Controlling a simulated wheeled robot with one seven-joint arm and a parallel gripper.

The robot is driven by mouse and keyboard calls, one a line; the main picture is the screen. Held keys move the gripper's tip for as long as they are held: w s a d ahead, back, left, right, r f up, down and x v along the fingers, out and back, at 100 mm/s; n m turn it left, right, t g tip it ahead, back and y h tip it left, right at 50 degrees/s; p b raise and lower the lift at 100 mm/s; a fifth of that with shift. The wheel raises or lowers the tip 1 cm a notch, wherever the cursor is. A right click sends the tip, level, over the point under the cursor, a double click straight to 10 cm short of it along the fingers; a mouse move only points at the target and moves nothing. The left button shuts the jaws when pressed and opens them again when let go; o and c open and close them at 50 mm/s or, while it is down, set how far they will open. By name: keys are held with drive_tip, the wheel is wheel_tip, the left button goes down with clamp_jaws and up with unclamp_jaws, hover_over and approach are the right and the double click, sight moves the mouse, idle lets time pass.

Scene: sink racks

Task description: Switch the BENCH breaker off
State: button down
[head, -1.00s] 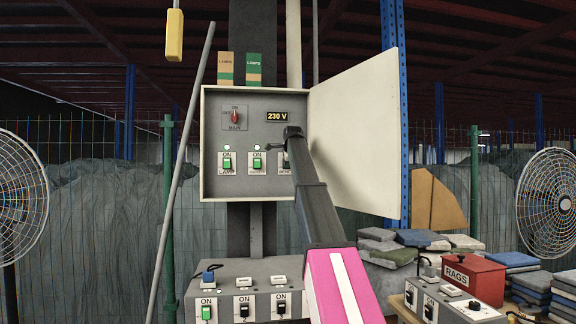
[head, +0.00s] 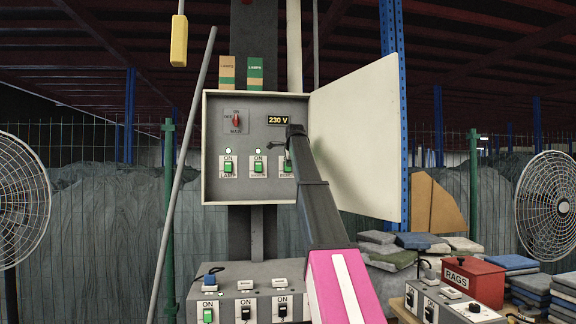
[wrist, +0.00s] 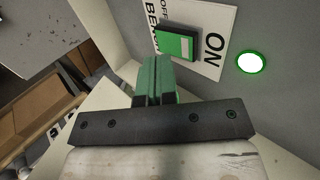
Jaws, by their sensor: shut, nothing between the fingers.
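The BENCH breaker (head: 287,168) is the rightmost of three green rockers in the open grey box, partly covered by my arm in the head view. In the wrist view the BENCH breaker (wrist: 176,42) is a green rocker on a white label, with ON at one end and OFF at the other. The round lamp (wrist: 251,62) by its ON end is lit. My gripper (wrist: 155,70) is shut and empty, its green fingertips just below the rocker in the picture. Contact cannot be told. In the head view my gripper (head: 274,146) is in front of the panel, above the breaker row.
The LAMP breaker (head: 228,167) and a middle breaker (head: 258,167) have lit lamps above them. A red MAIN switch (head: 237,119) and a 230 V display (head: 278,120) are higher up. The box door (head: 358,135) stands open at right. A switch console (head: 245,275) is below.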

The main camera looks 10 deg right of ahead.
drive_tip(key=v, duration=1.1)
drive_tip(key=shift+s, duration=0.25)
drive_tip(key=shift+a+f, duration=0.1)
drive_tip(key=shift+f, duration=0.05)
drive_tip(key=shift+s+a+f+g, duration=0.2)
drive_tip(key=shift+a+f+g, duration=0.1)
drive_tip(key=shift+f, duration=0.35)
drive_tip(key=shift+w, duration=0.1)
drive_tip(key=x, duration=0.4)
drive_tip(key=w+r+x, duration=0.1)
drive_tip(key=x, duration=0.8)
drive_tip(key=shift+w+d+r, duration=0.1)
drive_tip(key=shift+w+r, duration=0.2)
drive_tip(key=shift+w, duration=0.05)
